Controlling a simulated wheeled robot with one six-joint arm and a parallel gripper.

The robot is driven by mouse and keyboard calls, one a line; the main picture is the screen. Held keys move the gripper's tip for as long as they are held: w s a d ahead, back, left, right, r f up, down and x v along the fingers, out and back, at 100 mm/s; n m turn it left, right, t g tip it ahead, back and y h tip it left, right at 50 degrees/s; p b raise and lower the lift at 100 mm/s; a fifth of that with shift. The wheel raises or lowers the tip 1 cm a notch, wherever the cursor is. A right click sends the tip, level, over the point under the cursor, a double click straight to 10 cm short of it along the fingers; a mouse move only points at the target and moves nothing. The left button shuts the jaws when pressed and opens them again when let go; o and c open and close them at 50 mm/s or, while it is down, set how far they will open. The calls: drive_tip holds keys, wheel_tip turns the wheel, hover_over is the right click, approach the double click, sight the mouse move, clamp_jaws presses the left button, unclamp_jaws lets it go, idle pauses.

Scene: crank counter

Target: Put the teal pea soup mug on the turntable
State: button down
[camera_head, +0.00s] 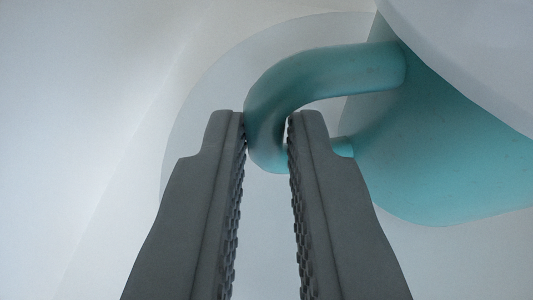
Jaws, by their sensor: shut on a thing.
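The teal mug (440,150) is at the right of the view, and its right side runs out of the frame. Its curved handle (325,72) reaches left from the body. My gripper (267,130) is shut on the handle, with one dark ridged finger on each side of it. A smooth pale surface covers the upper right corner in front of part of the mug; I cannot tell what it is. The mug's contents do not show. I cannot tell whether the mug touches the surface behind it.
A pale rounded shape (195,130) with a curved edge lies behind the handle; I cannot tell for sure whether it is the turntable. Plain whitish surface (80,110) fills the left side, with no other objects there.

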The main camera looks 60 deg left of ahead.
drive_tip(key=shift+f, duration=0.1)
drive_tip(key=c, duration=1.4)
unclamp_jaws()
drive_tip(key=shift+c, duration=0.2)
drive_tip(key=shift+d, duration=0.1)
drive_tip(key=v, duration=0.5)
drive_tip(key=shift+s+d, duration=0.15)
drive_tip(key=shift+d, duration=0.05)
drive_tip(key=s+d, duration=0.5)
drive_tip(key=d, duration=0.5)
